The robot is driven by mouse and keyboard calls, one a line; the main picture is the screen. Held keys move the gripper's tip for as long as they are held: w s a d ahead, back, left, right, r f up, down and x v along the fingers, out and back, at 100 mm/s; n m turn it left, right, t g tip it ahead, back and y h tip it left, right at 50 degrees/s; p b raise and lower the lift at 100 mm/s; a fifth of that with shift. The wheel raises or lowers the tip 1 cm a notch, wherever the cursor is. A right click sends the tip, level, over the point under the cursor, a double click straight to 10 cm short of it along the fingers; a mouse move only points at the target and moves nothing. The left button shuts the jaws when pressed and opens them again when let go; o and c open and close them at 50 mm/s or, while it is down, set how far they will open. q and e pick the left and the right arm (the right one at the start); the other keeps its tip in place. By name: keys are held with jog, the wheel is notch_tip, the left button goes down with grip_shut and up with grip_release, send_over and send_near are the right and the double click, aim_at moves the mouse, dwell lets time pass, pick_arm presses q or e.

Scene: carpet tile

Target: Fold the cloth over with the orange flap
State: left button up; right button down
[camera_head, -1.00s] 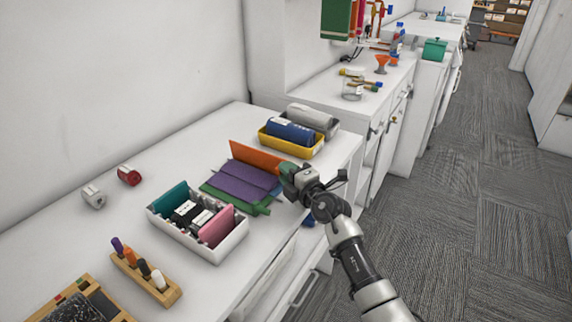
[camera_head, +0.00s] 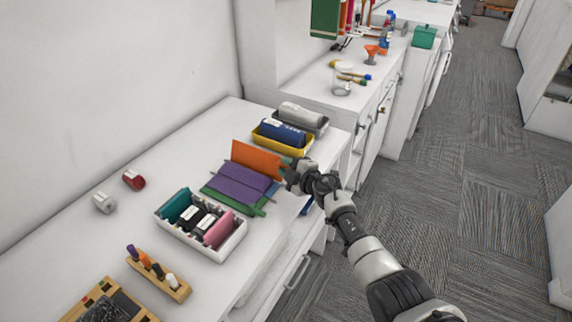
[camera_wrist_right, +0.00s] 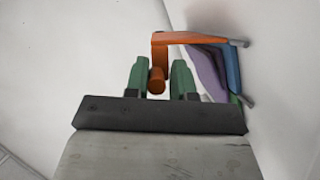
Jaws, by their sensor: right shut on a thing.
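The cloth lies on the white counter as coloured panels: a purple panel (camera_head: 240,183), a blue strip (camera_head: 272,190) and a green part (camera_head: 232,203). Its orange flap (camera_head: 256,158) stands tilted up at the far side. My right gripper (camera_head: 287,167) is at the flap's right end. In the right wrist view, an orange peg on the flap (camera_wrist_right: 195,38) sits between the green fingers of my right gripper (camera_wrist_right: 157,82), which is shut on it. The purple panel (camera_wrist_right: 204,66) and blue strip (camera_wrist_right: 231,68) show beyond. My left gripper is not in view.
A yellow tray (camera_head: 299,148) with a blue roll stands just behind the flap. A white box (camera_head: 207,251) with coloured items stands in front of the cloth. A wooden pen rack (camera_head: 158,274) is nearer. The counter's right edge is close to the cloth.

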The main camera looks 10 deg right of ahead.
jog(key=shift+r, duration=0.2)
jog(key=c, duration=1.1)
grip_release()
jog(key=shift+f, duration=0.1)
jog(key=shift+s+d+p, duration=0.3)
jog(key=shift+s+p, duration=0.05)
jog(key=shift+p, duration=0.05)
jog(key=p+v, duration=0.4)
jog(key=v, duration=0.6)
jog(key=shift+a, duration=0.15)
